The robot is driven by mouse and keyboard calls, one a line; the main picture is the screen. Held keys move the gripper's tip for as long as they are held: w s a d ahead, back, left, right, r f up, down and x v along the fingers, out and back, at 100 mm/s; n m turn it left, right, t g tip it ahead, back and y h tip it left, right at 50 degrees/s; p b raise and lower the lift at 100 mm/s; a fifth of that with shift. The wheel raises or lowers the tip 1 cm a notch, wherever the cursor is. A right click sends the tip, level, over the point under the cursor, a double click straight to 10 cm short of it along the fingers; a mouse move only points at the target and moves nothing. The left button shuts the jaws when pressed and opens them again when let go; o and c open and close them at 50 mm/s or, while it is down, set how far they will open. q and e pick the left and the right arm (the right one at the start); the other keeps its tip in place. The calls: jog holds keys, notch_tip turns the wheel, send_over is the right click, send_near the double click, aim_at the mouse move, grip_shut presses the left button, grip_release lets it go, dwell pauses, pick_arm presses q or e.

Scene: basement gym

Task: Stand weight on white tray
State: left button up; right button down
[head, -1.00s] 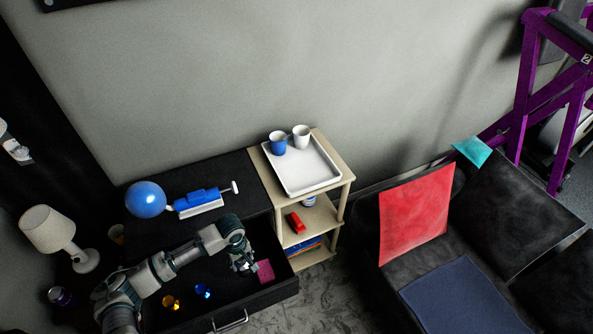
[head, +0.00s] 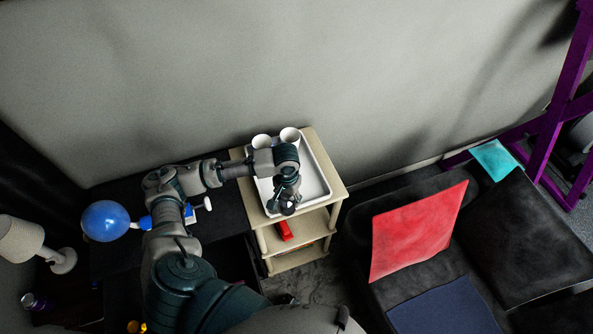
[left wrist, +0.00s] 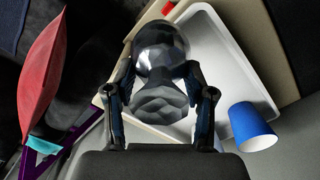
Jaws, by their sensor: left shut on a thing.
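The white tray (head: 318,178) lies on top of the beige shelf unit, with two cups at its back end. My left gripper (head: 286,200) is over the tray's front left part in the head view. It is shut on a dark, shiny weight (left wrist: 158,60), which has rounded, faceted ends. In the left wrist view the weight sits between both fingers, in front of the white tray (left wrist: 215,50). I cannot tell whether the weight touches the tray. My right gripper is not in view.
The beige shelf (head: 335,166) holds a red object (head: 284,230) lower down. A blue ball (head: 105,221) and a lamp (head: 22,240) are at left. A sofa with a red cushion (head: 415,228) is at right.

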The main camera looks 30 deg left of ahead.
pick_arm(q)
jog(key=w+a, duration=0.1)
jog(key=w, duration=0.2)
jog(key=w+a, duration=0.1)
jog(key=w, duration=0.3)
jog(key=w+a+f, duration=0.1)
jog(key=w, duration=0.2)
jog(key=shift+w+a+f, duration=0.1)
jog(key=shift+w+a, duration=0.15)
jog(key=shift+a, duration=0.1)
notch_tip(320, 180, down, 3)
jog(key=shift+s+r+p, duration=0.15)
jog(key=shift+p, duration=0.25)
jog(key=shift+a+f, duration=0.1)
jog(key=shift+f, duration=0.3)
jog(key=o, duration=1.3)
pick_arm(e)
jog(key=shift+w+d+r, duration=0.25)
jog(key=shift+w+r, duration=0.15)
pick_arm(q)
jog(key=shift+r, duration=0.1)
